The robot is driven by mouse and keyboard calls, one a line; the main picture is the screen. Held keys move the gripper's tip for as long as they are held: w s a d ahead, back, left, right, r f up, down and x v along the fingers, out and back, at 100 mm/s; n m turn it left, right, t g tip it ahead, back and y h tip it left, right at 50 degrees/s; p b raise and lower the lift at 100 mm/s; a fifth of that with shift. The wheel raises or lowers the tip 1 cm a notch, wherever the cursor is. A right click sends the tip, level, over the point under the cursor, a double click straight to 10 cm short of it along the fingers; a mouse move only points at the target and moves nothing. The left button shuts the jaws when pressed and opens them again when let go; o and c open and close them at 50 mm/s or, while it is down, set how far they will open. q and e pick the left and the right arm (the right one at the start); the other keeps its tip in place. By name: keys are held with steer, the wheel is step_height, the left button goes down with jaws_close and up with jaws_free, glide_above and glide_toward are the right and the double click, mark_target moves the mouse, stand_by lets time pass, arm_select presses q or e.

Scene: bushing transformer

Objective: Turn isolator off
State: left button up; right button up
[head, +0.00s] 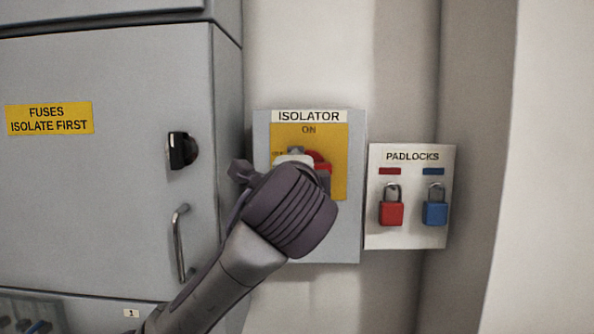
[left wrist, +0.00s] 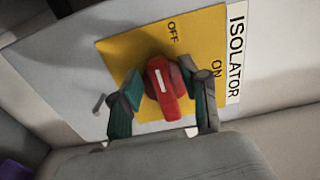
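The isolator's red rotary knob (left wrist: 163,88), with a white line on it, sits on a yellow plate (left wrist: 138,48) marked ON and OFF. In the wrist view its grip runs roughly up and down, with OFF above and ON to the right; I cannot tell surely which mark it points to. In the head view the knob (head: 319,158) is mostly hidden behind my left gripper (head: 296,163). The left gripper (left wrist: 163,108) is open, with a dark green pad on each side of the knob and a gap visible on both sides. My right gripper is not in view.
A padlock board (head: 411,235) with a red padlock (head: 391,212) and a blue padlock (head: 435,213) hangs just right of the isolator box (head: 347,235). A grey cabinet (head: 100,200) with a black knob (head: 181,150) and handle (head: 181,245) stands to the left.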

arm_select(q)
steer(key=shift+s, duration=0.1)
steer(key=s, duration=1.2)
steer(key=shift+w, duration=0.1)
